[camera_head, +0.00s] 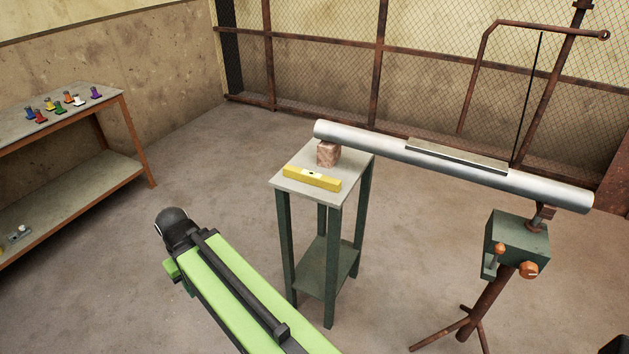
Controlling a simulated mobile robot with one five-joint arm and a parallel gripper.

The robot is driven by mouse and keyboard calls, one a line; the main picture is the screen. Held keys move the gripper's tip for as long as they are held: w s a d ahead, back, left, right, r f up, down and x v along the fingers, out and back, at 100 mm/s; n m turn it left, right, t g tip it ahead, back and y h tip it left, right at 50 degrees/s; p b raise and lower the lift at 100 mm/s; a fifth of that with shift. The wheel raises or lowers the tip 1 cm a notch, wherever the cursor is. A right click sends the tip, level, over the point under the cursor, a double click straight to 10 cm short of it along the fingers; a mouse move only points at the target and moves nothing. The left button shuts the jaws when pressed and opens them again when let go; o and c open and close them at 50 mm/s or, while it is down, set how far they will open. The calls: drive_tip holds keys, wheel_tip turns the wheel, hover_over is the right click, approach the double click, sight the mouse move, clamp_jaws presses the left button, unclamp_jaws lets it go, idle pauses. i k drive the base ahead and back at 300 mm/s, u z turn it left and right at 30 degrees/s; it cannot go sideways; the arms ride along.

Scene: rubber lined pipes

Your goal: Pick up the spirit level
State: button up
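The yellow spirit level (312,179) lies flat near the front edge of the top of a small green-legged stand (343,167). It is in front of a reddish brown block (328,153) and apart from any part of my arm. My green and black arm reaches in from the bottom of the view. Its black rounded joint is left of the stand and lower than the level. My gripper cannot be made out; its fingers do not show.
A metal pipe (555,190) spans from the block to a rusty tripod support (517,246) at right. A workbench (62,115) with several small coloured objects stands at left. A mesh fence (320,50) closes the back. Floor between workbench and stand is clear.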

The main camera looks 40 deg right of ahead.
sight(316, 179)
drive_tip(key=z, duration=0.05)
drive_tip(key=i, duration=0.9)
drive_tip(key=u, duration=0.05)
